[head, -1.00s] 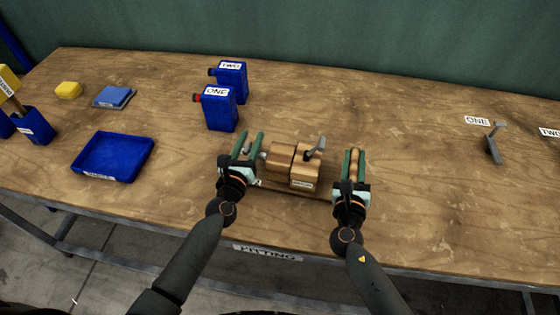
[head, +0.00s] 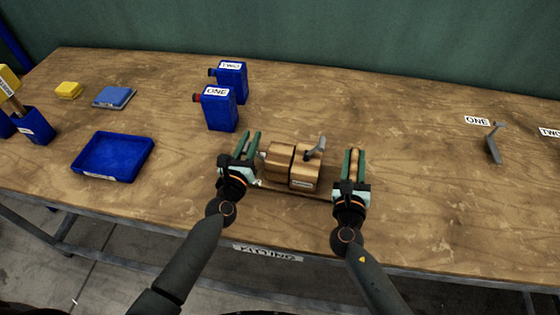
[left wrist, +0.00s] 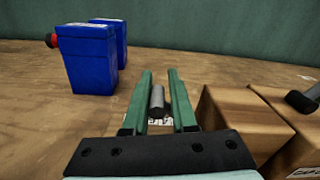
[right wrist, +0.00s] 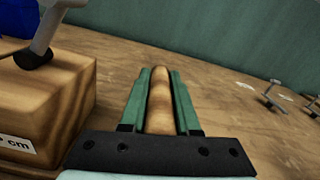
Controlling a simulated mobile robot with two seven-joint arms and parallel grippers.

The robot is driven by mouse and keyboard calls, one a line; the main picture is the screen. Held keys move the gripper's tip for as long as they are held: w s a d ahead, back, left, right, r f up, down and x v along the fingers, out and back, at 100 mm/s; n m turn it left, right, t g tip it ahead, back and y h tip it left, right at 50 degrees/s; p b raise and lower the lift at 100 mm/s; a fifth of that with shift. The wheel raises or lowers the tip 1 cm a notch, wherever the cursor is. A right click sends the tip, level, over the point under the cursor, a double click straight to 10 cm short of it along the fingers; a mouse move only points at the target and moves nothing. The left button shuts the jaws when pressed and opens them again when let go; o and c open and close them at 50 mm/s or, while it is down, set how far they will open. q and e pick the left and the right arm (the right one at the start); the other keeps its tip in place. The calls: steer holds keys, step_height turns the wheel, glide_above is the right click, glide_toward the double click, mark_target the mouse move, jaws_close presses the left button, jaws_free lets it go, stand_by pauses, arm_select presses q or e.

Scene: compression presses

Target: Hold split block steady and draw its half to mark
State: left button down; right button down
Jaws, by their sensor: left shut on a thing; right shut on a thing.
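The split block sits near the table's front edge as two wooden halves, the left half (head: 278,160) and the right half (head: 305,173). They stand close together with a dark line between them. A grey lever (head: 315,151) sits on top of the right half, which has a white label. My left gripper (head: 247,145) is shut on a grey peg (left wrist: 157,97) at the left half's outer side. My right gripper (head: 354,163) is shut on a rounded wooden handle (right wrist: 160,98) right of the block. The mark is not clearly visible.
Blue canisters ONE (head: 218,109) and TWO (head: 232,82) stand behind the left gripper. A blue tray (head: 113,179) lies at left, with blue (head: 114,98) and yellow (head: 68,91) blocks behind. A grey bracket (head: 493,145) stands far right. Table behind the block is clear.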

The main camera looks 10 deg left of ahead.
arm_select(q)
steer(key=shift+a+f, duration=0.1)
steer(key=shift+a, duration=0.2)
steer(key=shift+a+f, duration=0.1)
steer(key=shift+a, duration=1.6)
arm_select(e)
steer(key=shift+d, duration=0.1)
arm_select(q)
steer(key=c, duration=0.6)
jaws_free()
steer(key=shift+d, duration=0.1)
steer(key=shift+c, duration=0.2)
steer(key=shift+w, duration=0.1)
steer(key=s, duration=1.2)
steer(key=shift+a, duration=0.3)
arm_select(e)
steer(key=c, duration=0.6)
jaws_free()
steer(key=shift+o, duration=0.2)
steer(key=shift+r, duration=0.1)
